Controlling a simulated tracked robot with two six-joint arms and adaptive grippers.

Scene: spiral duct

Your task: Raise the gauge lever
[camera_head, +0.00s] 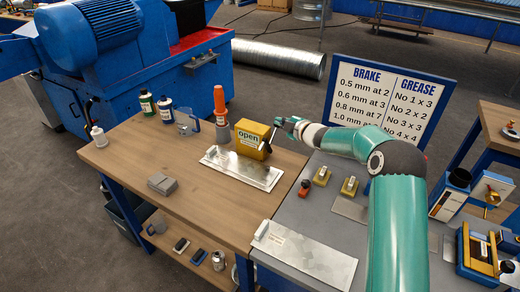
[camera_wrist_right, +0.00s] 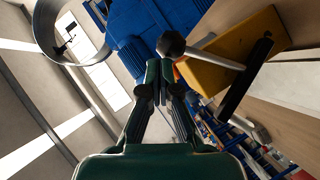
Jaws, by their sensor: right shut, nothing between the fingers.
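In the right wrist view the yellow box (camera_wrist_right: 232,50) has a pale lever rod (camera_wrist_right: 216,60) ending in a dark ball knob (camera_wrist_right: 171,45). My right gripper (camera_head: 283,124) is shut and empty, close to the lever's upper end. In the wrist view its fingertips (camera_wrist_right: 160,72) are just by the knob; I cannot tell whether they touch.
The silver plate (camera_head: 240,169) lies in front of the box. An orange-topped bottle (camera_head: 220,108) stands left of it. Small brass blocks (camera_head: 321,176) and a red-topped piece (camera_head: 304,187) stand on the grey bench. A sign board (camera_head: 391,98) stands behind my right arm.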

